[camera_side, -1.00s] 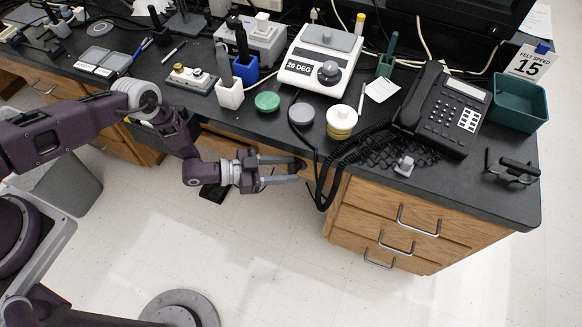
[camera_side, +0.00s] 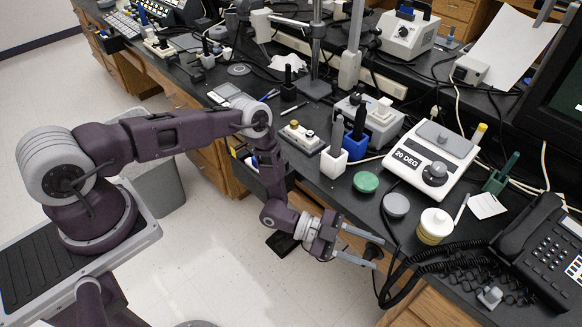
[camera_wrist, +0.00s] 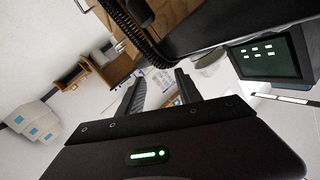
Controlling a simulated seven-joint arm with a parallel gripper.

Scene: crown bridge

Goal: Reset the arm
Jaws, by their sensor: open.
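My gripper (camera_side: 348,251) is open and its two fingers point to the right in the side view. It is in front of the dark bench's front edge, near the wooden drawers, with nothing seen between the fingers. In the wrist view my gripper (camera_wrist: 158,90) shows two dark fingers spread apart with an empty gap. My arm reaches from its base at the lower left, then bends down to the gripper.
The dark benchtop (camera_side: 335,195) holds a white 20 DEG instrument (camera_side: 431,160), a green lid (camera_side: 366,182), a yellow-white jar (camera_side: 435,226) and a black phone (camera_side: 545,250). A coiled cord (camera_side: 430,258) hangs over the edge near my gripper.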

